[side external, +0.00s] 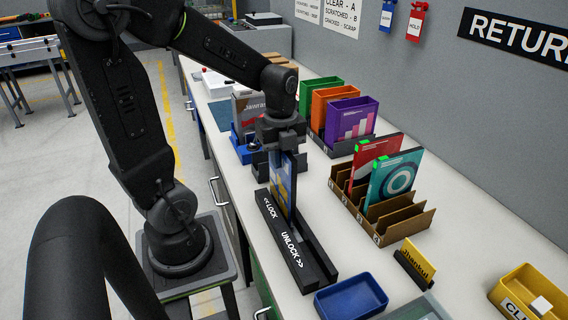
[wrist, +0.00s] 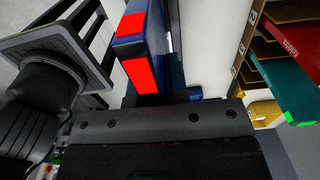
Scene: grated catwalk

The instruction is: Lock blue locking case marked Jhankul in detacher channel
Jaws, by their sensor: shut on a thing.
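My gripper (side external: 281,150) is shut on a blue case (side external: 284,188) and holds it upright. The case's lower edge is in or right at the slot of the black detacher channel (side external: 312,268), near its LOCK end; I cannot tell if it touches the bottom. The channel reads "LOCK" at the far end and "UNLOCK" at the near end. In the wrist view the blue case (wrist: 158,75) shows two bright red patches on its edge. Its name marking is not readable. A yellow card marked Jhankul (side external: 418,259) stands in a dark holder at the right.
A cardboard rack (side external: 385,228) right of the channel holds a red case (side external: 373,160) and a teal case (side external: 394,180), with empty slots in front. Green, orange and purple boxes (side external: 352,119) stand behind. A blue tray (side external: 350,297) and yellow bin (side external: 530,291) lie in front.

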